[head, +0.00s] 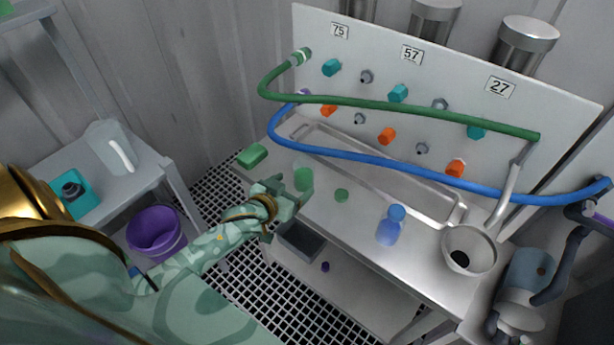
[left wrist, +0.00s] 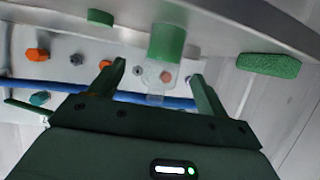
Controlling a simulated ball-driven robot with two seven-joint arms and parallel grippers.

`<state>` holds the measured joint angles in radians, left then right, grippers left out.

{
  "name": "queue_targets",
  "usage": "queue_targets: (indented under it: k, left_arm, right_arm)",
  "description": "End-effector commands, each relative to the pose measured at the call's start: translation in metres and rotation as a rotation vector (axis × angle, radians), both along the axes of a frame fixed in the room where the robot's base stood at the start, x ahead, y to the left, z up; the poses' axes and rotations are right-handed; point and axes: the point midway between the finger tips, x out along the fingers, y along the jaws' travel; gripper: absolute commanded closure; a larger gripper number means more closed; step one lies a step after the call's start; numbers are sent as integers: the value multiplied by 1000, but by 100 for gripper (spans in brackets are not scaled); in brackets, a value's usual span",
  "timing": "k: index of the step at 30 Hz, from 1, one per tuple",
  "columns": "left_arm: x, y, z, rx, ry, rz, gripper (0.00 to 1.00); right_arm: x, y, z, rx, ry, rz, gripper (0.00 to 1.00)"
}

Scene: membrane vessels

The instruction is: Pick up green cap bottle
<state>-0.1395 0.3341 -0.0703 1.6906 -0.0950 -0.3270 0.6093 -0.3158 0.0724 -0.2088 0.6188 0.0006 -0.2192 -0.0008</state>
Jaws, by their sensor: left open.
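A bottle with a green lower part and a clear upper part (head: 304,178) stands on the metal bench, partly behind my left gripper in the head view. In the left wrist view, where the bench is at the top, the bottle (left wrist: 166,45) appears between the fingers, its clear neck pointing down the picture. A separate small green cap (head: 341,195) lies on the bench to its right; it also shows in the left wrist view (left wrist: 100,17). My left gripper (head: 288,196) is open, close to the bottle; contact is unclear. My right gripper is not in view.
A green sponge (head: 252,156) lies at the bench's left end. A blue bottle (head: 388,230) stands to the right, near a metal funnel-like cup (head: 470,249). Behind is a sunken tray (head: 440,209), with green (head: 400,104) and blue (head: 350,158) hoses crossing above.

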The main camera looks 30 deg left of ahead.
Motion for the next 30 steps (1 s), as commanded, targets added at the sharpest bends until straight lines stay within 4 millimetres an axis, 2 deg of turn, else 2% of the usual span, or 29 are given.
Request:
queue_targets:
  k: [1,3,7,16,19,25,26,30]
  left_arm:
    - [9,1,-8,2,2,-1,23]
    - [18,1,-11,3,2,-1,23]
    - [27,2,-13,2,1,-1,23]
    - [66,8,-34,3,3,-1,23]
    - [73,8,-36,3,3,-1,23]
    - [73,7,-34,2,2,-1,23]
    - [73,7,-34,2,2,-1,26]
    - [73,7,-34,2,2,-1,65]
  right_arm:
    - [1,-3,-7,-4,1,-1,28]
    - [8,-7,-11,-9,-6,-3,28]
    - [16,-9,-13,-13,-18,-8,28]
    - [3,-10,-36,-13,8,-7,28]
    - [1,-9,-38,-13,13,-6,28]
    - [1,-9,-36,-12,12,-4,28]
    - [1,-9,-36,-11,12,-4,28]
    - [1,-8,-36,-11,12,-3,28]
